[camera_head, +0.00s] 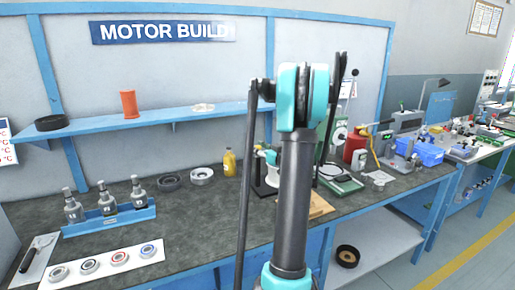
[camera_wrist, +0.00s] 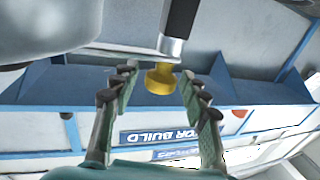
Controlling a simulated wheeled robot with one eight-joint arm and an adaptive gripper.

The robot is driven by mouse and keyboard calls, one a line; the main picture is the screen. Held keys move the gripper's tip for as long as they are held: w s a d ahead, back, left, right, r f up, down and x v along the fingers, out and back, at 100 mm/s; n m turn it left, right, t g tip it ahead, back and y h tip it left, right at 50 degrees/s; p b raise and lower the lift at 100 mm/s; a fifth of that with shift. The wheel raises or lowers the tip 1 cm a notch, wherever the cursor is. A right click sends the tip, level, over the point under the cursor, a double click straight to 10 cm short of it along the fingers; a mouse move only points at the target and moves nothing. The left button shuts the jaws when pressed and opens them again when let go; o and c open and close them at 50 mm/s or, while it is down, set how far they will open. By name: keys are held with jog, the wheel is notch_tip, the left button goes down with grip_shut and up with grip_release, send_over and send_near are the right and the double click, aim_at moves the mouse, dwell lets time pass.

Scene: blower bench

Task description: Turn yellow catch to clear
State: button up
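The yellow catch (camera_wrist: 161,79) is a small rounded knob at the end of a dark and silver cylindrical part (camera_wrist: 177,28) in the wrist view. My gripper (camera_wrist: 158,72) is open, with one finger on each side of the catch. A gap shows between the catch and the left finger. The right fingertip is very near the catch, and I cannot tell whether it touches. In the head view my arm stands in front of the middle of the bench, and I cannot make out the catch or the fingers there.
The bench (camera_head: 210,222) holds a blue rack (camera_head: 110,220) of several grey tools, a yellow bottle (camera_head: 229,163), dark and pale rings and a red canister (camera_head: 354,146). A blue shelf (camera_head: 160,121) runs above. A large grey rounded body (camera_wrist: 45,25) is close by in the wrist view.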

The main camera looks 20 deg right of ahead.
grip_shut()
jog(key=shift+m+h, duration=0.4)
jog(key=shift+h, duration=0.2)
jog(key=m+h, duration=0.2)
jog(key=h, duration=0.1)
jog(key=m+h, duration=0.1)
jog(key=h, duration=0.1)
jog(key=shift+a+m+t+h, duration=0.15)
jog(key=shift+m+t+h, duration=0.25)
jog(key=m+g+h, duration=0.1)
jog(key=m+h, duration=0.1)
jog(key=h, duration=0.1)
jog(key=m+g+h, duration=0.1)
jog(key=m+h, duration=0.1)
jog(key=h, duration=0.2)
jog(key=shift+m, duration=0.3)
jog(key=m+g+h, duration=0.5)
jog(key=h, duration=0.1)
jog(key=shift+w+g, duration=0.1)
jog(key=shift+g, duration=0.2)
jog(key=shift+d+m+g+h, duration=0.2)
jog(key=shift+m+g+h, duration=1)
jog(key=shift+m+g, duration=0.9)
jog(key=shift+g, duration=0.6)
jog(key=shift+o, duration=1.1)
grip_release()
